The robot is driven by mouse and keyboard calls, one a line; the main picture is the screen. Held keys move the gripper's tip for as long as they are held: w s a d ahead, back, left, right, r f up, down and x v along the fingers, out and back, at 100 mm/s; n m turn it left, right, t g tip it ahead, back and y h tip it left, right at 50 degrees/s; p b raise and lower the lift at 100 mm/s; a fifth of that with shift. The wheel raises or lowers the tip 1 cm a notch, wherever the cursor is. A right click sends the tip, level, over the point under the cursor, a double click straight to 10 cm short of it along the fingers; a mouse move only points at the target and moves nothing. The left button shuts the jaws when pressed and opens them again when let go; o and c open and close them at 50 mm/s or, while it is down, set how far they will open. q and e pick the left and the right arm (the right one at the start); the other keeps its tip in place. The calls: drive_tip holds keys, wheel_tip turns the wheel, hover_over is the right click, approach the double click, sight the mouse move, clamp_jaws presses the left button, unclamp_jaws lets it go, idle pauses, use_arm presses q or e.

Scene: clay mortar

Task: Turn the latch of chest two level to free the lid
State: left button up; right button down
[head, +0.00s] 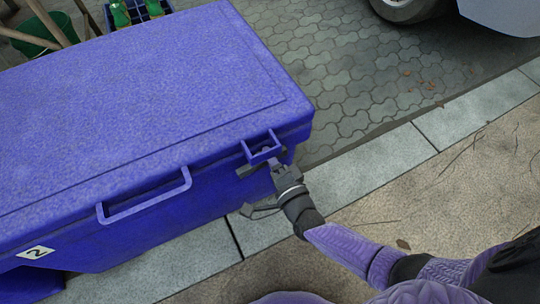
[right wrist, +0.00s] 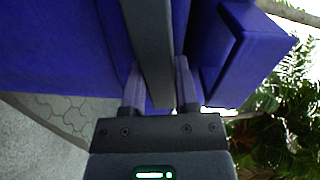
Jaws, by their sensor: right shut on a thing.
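Chest two (head: 120,100) is a large blue chest with a shut lid and a white "2" label (head: 36,252) on its front. Its dark grey latch (head: 247,169) is at the right end of the front, just below a blue square bracket (head: 262,147) on the lid edge. My right gripper (head: 274,167) is at the latch. In the right wrist view its two fingers (right wrist: 160,88) are closed on either side of the grey latch bar (right wrist: 152,45). The latch's exact angle is partly hidden by the gripper in the head view. My left gripper is not in view.
A blue handle (head: 145,195) sticks out from the chest front. A crate (head: 170,8) with green bottles and a green bucket (head: 35,38) stand behind. A grey car (head: 505,15) is at top right.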

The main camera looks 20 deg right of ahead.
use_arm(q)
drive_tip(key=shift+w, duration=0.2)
use_arm(e)
drive_tip(key=shift+f+m, duration=0.2)
drive_tip(key=shift+m, duration=0.5)
drive_tip(key=shift+c, duration=1.8)
unclamp_jaws()
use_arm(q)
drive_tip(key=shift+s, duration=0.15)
use_arm(e)
drive_tip(key=shift+s, duration=0.1)
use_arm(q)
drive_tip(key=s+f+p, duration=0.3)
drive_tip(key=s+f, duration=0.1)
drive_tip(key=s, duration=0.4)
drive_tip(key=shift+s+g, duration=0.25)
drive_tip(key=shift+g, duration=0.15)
use_arm(e)
drive_tip(key=s, duration=0.9)
drive_tip(key=shift+s+d, duration=0.2)
drive_tip(key=shift+s, duration=0.2)
